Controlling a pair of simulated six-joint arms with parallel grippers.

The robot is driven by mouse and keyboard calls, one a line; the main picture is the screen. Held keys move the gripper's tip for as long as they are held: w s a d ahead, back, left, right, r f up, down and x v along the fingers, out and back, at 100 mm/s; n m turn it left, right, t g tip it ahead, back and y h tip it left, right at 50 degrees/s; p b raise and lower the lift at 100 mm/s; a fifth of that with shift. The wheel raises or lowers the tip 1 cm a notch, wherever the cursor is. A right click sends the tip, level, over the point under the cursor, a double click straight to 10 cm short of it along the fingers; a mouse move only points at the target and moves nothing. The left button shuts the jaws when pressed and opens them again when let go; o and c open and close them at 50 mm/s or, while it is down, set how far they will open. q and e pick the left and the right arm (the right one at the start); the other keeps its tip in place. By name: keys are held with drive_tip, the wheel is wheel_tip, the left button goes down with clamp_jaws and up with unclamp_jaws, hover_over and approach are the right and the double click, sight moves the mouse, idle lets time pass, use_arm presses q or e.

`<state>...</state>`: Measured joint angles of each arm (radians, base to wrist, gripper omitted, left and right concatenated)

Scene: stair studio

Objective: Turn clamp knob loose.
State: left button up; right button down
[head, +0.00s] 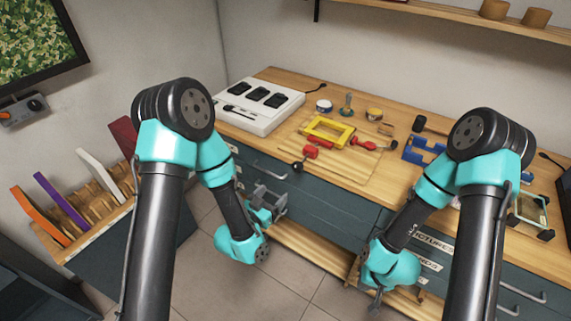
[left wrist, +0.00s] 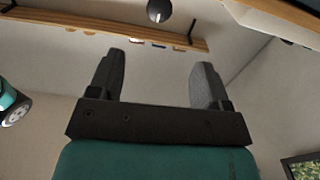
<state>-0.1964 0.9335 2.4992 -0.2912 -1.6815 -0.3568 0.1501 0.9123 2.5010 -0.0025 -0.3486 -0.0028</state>
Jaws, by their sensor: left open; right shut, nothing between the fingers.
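A red clamp (head: 310,152) with a round black knob (head: 297,167) sits at the front edge of the wooden workbench (head: 350,183), left of its middle. My left gripper (head: 272,201) is in front of the drawers, below and left of the knob, and apart from it. In the left wrist view its two dark fingers (left wrist: 160,85) are spread with nothing between them. My right gripper (head: 377,297) hangs low in front of the drawers, well away from the clamp, and is shut and empty.
A yellow frame (head: 328,131) and a red tool (head: 369,145) lie behind the clamp. A white panel with black inserts (head: 262,107) is at the bench's left end, and a blue part (head: 424,151) is to the right. A rack (head: 95,205) stands at left.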

sight(296, 169)
use_arm(q)
drive_tip(key=shift+w+d, duration=0.1)
drive_tip(key=x, duration=1.7)
drive_tip(key=shift+w, duration=0.15)
drive_tip(key=c, duration=0.9)
